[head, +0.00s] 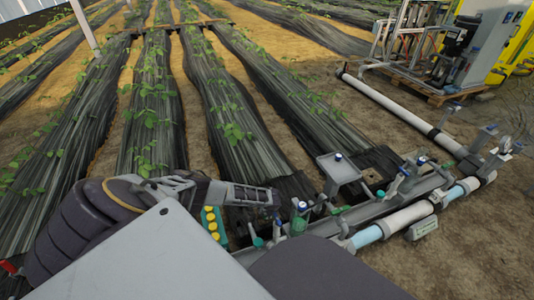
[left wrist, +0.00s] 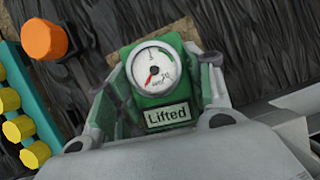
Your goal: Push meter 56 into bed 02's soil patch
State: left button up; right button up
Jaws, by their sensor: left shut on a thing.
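My left gripper (head: 262,196) reaches in from the left over the near ends of the film-covered beds. In the left wrist view the gripper (left wrist: 160,92) is shut on a green meter (left wrist: 153,100) with a round white dial and a red needle. A label reading "Lifted" is on its front; no 56 can be read. The meter cannot be made out in the head view. A small dark soil patch (head: 372,177) shows right of the gripper, by a grey stand. No bed number is readable, so I cannot tell which is bed 02. My right gripper is not in view.
A teal block with yellow knobs (head: 213,225) sits just below my left gripper, with an orange knob (left wrist: 45,40) beside it in the wrist view. A grey tray stand (head: 338,168) and valve pipes (head: 400,215) lie right. A pump skid (head: 455,45) stands behind.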

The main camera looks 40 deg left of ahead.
pick_arm(q)
jog(key=shift+f, duration=0.15)
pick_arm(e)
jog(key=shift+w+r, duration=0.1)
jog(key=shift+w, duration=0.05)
pick_arm(q)
jog(key=o, duration=1.1)
jog(key=shift+o, duration=0.2)
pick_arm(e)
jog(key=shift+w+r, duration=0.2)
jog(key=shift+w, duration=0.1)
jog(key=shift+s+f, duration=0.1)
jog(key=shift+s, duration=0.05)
